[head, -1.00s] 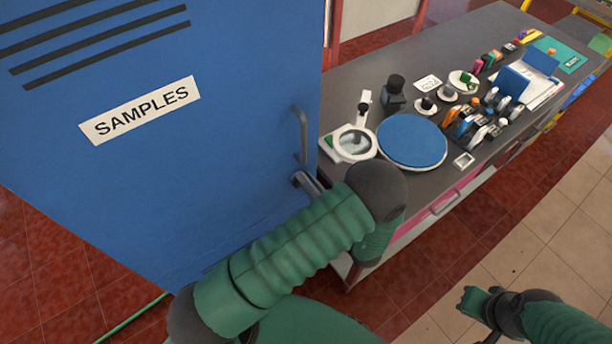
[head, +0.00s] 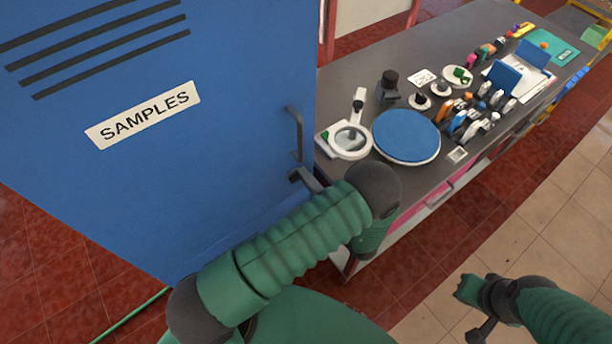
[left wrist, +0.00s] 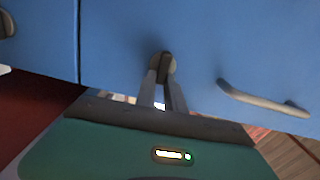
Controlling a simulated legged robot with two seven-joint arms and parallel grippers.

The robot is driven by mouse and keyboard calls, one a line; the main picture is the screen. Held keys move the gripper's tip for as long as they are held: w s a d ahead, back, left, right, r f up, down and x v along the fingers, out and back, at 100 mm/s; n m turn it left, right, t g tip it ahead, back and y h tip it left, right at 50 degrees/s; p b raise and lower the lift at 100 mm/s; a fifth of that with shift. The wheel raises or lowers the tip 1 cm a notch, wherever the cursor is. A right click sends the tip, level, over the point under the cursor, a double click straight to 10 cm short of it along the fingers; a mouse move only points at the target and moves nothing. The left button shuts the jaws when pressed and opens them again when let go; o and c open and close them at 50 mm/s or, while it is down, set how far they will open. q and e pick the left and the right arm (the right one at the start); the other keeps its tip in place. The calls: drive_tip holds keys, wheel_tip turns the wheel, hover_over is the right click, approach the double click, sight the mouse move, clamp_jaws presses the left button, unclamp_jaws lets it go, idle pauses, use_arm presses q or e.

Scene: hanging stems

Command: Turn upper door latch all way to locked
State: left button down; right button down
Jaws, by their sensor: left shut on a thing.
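The blue door (head: 230,170), labelled SAMPLES, fills the left of the head view. The upper latch is a dark lever on a round base (left wrist: 163,68) in the left wrist view. My left gripper (left wrist: 163,86) is shut on this latch, its two fingers on either side of the lever. In the head view the latch (head: 297,175) shows just under the door handle, and my green arm hides most of the gripper. The lever's exact angle is hard to tell. My right gripper (head: 479,331) hangs at the lower right, small and away from the door; its jaws are unclear.
The curved door handle (left wrist: 262,98) is close beside the latch. Another round fitting (left wrist: 7,25) sits at the left wrist view's left edge. A grey bench (head: 345,80) with a blue disc (head: 406,136), magnifier and small items stands right of the door. Tiled floor is open at lower right.

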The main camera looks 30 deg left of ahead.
use_arm(q)
drive_tip(key=shift+d+f+m, duration=0.1)
drive_tip(key=shift+f+m, duration=0.05)
drive_tip(key=shift+m, duration=0.35)
drive_tip(key=c, duration=1.7)
unclamp_jaws()
drive_tip(key=shift+w, duration=0.1)
drive_tip(key=shift+o, duration=1.3)
drive_tip(key=shift+w, duration=0.1)
